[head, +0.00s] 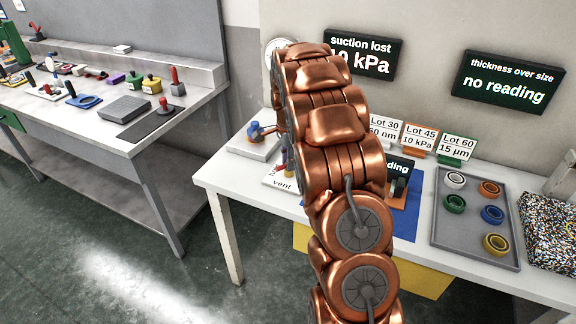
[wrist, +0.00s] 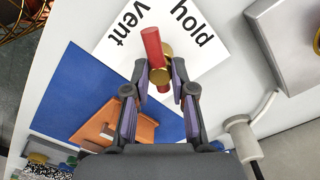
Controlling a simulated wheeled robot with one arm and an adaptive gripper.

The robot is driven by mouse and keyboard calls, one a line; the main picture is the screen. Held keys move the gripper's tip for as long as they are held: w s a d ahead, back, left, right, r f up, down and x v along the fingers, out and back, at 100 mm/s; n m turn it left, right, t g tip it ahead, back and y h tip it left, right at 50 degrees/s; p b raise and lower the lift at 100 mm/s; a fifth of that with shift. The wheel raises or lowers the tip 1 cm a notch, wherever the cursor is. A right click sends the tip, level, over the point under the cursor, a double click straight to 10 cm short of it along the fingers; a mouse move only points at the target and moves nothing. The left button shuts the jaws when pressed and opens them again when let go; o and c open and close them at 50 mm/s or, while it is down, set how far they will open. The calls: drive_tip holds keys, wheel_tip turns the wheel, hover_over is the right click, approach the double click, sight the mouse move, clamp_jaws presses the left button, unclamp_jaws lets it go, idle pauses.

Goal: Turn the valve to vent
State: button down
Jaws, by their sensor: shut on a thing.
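The valve shows in the wrist view with a red bar handle (wrist: 152,46) and a brass hub (wrist: 161,76). It stands over a white card (wrist: 165,20) that reads "vent" on the left and "hold" on the right. The red bar points up the picture, between the two words. My gripper (wrist: 160,82) is shut on the valve handle, one finger on each side near the brass hub.
A blue mat (wrist: 80,90) with an orange block (wrist: 122,122) lies beside the card. A grey tray (head: 447,225) of coloured rings stands on the right. Lot signs (head: 418,137) stand behind; another bench (head: 60,115) is left.

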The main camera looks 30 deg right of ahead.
drive_tip(key=n, duration=0.1)
drive_tip(key=n+b, duration=0.1)
drive_tip(key=n, duration=0.1)
drive_tip(key=shift+s+f+n+b, duration=0.1)
drive_tip(key=shift+f+n+b, duration=0.2)
drive_tip(key=shift+b, duration=0.1)
drive_tip(key=shift+r+n+b, duration=0.15)
drive_tip(key=shift+n+b, duration=0.5)
drive_tip(key=shift+n, duration=0.85)
drive_tip(key=shift+s, duration=0.1)
drive_tip(key=c, duration=1)
unclamp_jaws()
drive_tip(key=shift+r, duration=0.1)
drive_tip(key=shift+o, duration=0.2)
drive_tip(key=shift+r, duration=0.15)
